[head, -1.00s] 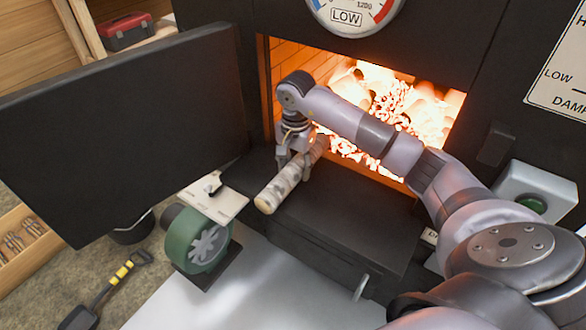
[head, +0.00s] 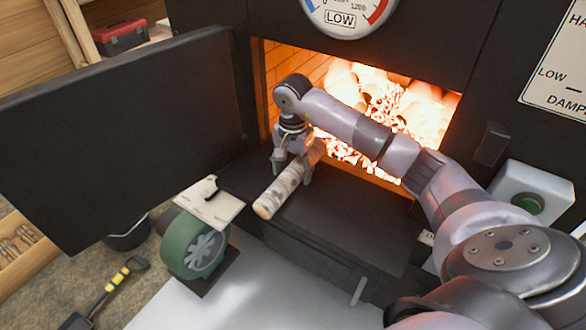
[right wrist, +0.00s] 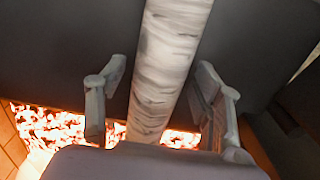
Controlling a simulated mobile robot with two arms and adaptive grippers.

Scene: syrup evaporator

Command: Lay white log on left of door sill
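The white log (head: 280,192), with pale birch-like bark, lies on the left part of the dark door sill (head: 345,225) in the head view. Its near end points toward me and its far end reaches the glowing firebox opening. My right gripper (head: 293,170) is open over the log, with one finger on each side. In the right wrist view the log (right wrist: 165,60) runs between the spread fingers of the gripper (right wrist: 158,100), with a gap visible at the left finger. My left gripper is not in view.
The open black firebox door (head: 120,140) stands at left. Hot coals (head: 400,110) glow behind the sill. A green blower (head: 193,245) stands below left, with a shovel (head: 105,295) on the floor.

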